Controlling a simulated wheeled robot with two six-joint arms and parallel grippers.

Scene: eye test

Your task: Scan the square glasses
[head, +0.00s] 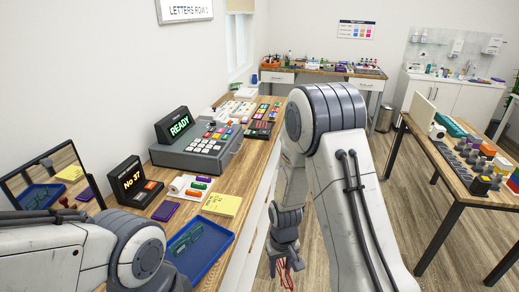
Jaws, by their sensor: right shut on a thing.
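My right gripper (284,262) points down beside the counter's front edge, over the floor. It is shut on a thin red wire-like thing (284,277), which looks like a glasses frame; the fingers partly hide it and its shape is unclear. A pair of green-framed glasses (186,240) lies in the blue tray (212,258) on the counter, with squarish rims as far as I can tell. A grey register (190,156) with a green "READY" display (180,126) stands farther back. My left arm crosses the lower left; its gripper is out of view.
On the wooden counter (236,184) are a "No 37" display (132,179), a yellow note pad (222,204), coloured markers (195,187) and a mirror (48,178) at left. A side table (446,172) with many small items stands right. Open floor lies between.

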